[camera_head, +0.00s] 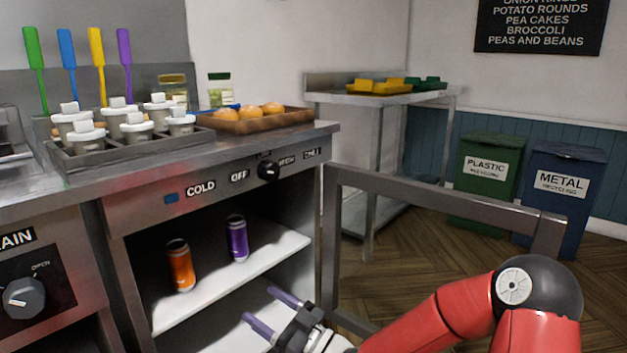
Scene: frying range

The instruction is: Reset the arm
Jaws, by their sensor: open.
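My gripper (265,312) is at the lower middle of the head view, at the end of my red arm. Its two purple-grey fingers are apart and point left, with nothing between them. It is in front of the open cabinet, below and to the right of the cans. An orange can (180,265) and a purple can (237,238) stand upright on the white shelf (215,290), apart from the gripper.
A grey door frame (440,195) stands open right of the cabinet, close behind my arm. The counter above carries white-lidded pots (135,127) and a brown tray (295,120). A green bin (484,170) and a blue bin (560,185) stand by the wall.

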